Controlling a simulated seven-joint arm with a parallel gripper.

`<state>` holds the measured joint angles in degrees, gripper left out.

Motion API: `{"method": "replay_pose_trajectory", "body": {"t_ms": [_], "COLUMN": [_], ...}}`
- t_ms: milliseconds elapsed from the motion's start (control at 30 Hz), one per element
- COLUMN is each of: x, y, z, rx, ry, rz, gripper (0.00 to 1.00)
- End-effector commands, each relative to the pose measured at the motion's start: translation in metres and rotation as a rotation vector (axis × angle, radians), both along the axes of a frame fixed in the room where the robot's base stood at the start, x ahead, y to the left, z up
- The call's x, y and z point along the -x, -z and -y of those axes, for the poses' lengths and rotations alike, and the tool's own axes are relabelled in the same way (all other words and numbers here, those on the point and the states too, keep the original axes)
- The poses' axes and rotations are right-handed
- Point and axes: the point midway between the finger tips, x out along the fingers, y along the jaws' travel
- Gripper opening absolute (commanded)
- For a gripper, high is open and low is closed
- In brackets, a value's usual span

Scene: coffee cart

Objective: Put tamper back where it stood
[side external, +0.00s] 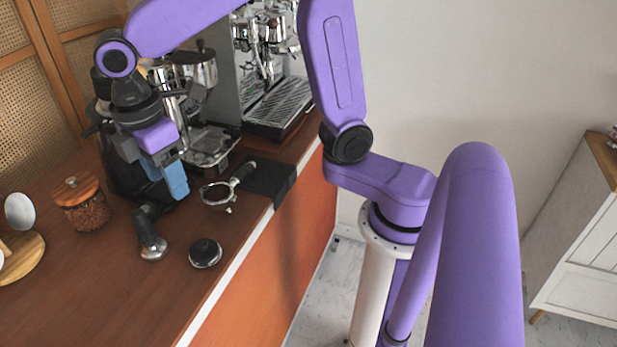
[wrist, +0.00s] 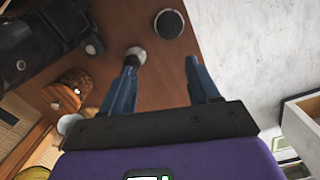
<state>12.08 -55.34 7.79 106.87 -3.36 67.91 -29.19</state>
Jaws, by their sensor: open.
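The tamper (side external: 152,246), with a metal base and a dark handle, appears to lie on its side on the brown counter in the side external view. Its metal end (wrist: 136,56) shows in the wrist view near the tip of the left finger; its handle is not clear there. My gripper (side external: 173,180) is open and empty, pointing down above the counter, behind the tamper in the side view. Its blue fingers (wrist: 163,82) are spread wide in the wrist view. I cannot tell how high they are above the tamper.
A round black piece with a metal rim (side external: 205,253) sits right of the tamper, also in the wrist view (wrist: 168,24). A portafilter (side external: 222,191) lies by a black mat (side external: 268,179). A wooden-lidded jar (side external: 82,203) stands left. The espresso machine (side external: 270,85) is behind.

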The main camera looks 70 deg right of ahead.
Motion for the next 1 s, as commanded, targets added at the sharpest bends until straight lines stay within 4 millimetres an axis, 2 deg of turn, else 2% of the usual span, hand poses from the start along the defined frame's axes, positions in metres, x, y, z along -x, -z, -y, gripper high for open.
{"method": "replay_pose_trajectory", "body": {"t_ms": [33,400,600,800,1000], "x": [0.015,0.122,0.173,0.199,0.203], "y": [0.001,0.022,0.037,0.046,0.048], "z": [0.008,0.07,0.104,0.123,0.125], "rx": [-0.007,-0.061,-0.085,-0.097,-0.099], "ry": [0.01,0.11,0.16,0.186,0.191], "rz": [0.003,0.016,0.014,0.012,0.012], "gripper": [0.61,0.61,0.61,0.61,0.61]}}
